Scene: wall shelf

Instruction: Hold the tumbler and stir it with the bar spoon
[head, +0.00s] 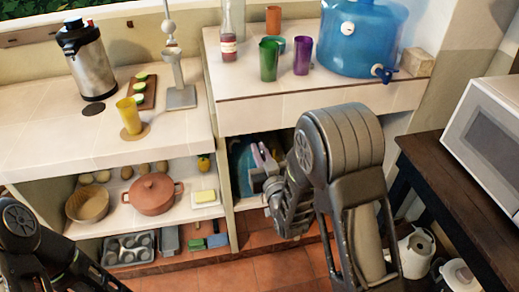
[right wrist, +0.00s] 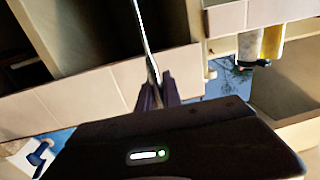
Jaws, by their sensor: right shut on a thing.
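A yellow tumbler (head: 130,117) stands upright on a round coaster on the left counter. A green tumbler (head: 269,60) and a purple tumbler (head: 302,56) stand on the right counter; I cannot tell which tumbler is meant. My right gripper (head: 264,158) is in front of the opening under the right counter, away from the tumblers. In the right wrist view its fingers (right wrist: 156,92) are shut on a thin metal rod, seemingly the bar spoon (right wrist: 144,35). The spoon cannot be made out in the head view. Only links of my left arm show at lower left.
A metal flask (head: 88,62), a board with green slices (head: 143,92) and a grey stand (head: 181,97) share the left counter. A bottle (head: 228,40) and a large blue water jug (head: 358,38) are on the right counter. A microwave (head: 492,140) stands far right.

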